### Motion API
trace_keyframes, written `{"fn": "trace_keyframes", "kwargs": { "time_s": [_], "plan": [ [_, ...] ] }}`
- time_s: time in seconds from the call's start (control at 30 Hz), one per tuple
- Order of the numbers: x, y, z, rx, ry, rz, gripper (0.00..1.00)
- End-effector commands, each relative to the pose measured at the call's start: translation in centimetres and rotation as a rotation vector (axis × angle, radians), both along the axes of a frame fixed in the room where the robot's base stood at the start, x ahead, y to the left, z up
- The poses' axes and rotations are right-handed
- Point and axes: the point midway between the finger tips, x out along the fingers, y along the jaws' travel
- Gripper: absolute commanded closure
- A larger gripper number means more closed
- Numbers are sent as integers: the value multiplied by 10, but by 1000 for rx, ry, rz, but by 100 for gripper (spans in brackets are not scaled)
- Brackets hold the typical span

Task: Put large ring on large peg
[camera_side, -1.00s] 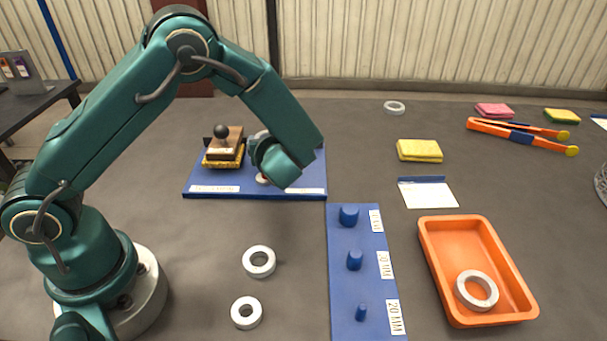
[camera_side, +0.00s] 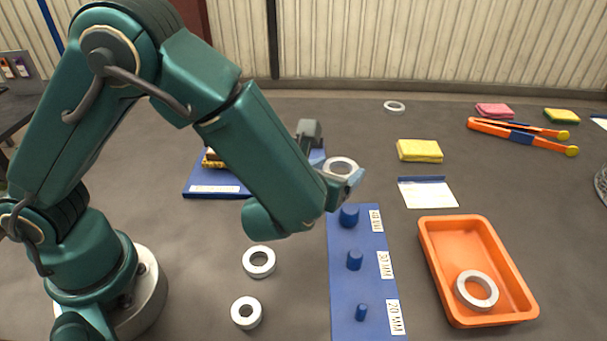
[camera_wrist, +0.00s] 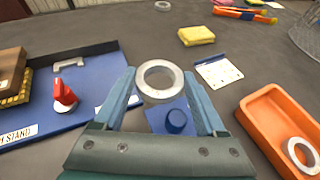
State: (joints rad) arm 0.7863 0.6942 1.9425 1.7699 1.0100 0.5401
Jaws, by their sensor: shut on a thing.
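My gripper (camera_side: 338,178) is shut on a grey-white ring (camera_side: 341,167), held roughly flat above the far end of the blue peg board (camera_side: 346,292). In the wrist view the ring (camera_wrist: 160,80) sits between the two blue fingers of the gripper (camera_wrist: 165,88). The large peg (camera_side: 349,216), a short wide blue cylinder at the far end of the board, stands below the ring and apart from it. The wrist view also shows this peg (camera_wrist: 177,121) just under the ring. Two thinner pegs, a middle one (camera_side: 355,260) and a small one (camera_side: 361,312), stand bare nearer the front.
Two white rings (camera_side: 259,262) (camera_side: 246,313) lie left of the board. An orange tray (camera_side: 440,268) with a ring (camera_side: 477,290) stands right. A blue stand board (camera_side: 214,185) lies behind my arm. A yellow sponge (camera_side: 419,151) and a white card (camera_side: 428,192) lie at the back.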

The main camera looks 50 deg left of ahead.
Motion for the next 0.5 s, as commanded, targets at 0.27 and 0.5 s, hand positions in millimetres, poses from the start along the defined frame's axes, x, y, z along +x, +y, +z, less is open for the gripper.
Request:
{"fn": "trace_keyframes", "kwargs": {
  "time_s": [0.27, 0.5],
  "plan": [
    [-15, -38, -7, 1, -2, -125, 97],
    [-15, -38, -26, 4, 0, -126, 97]
  ]
}}
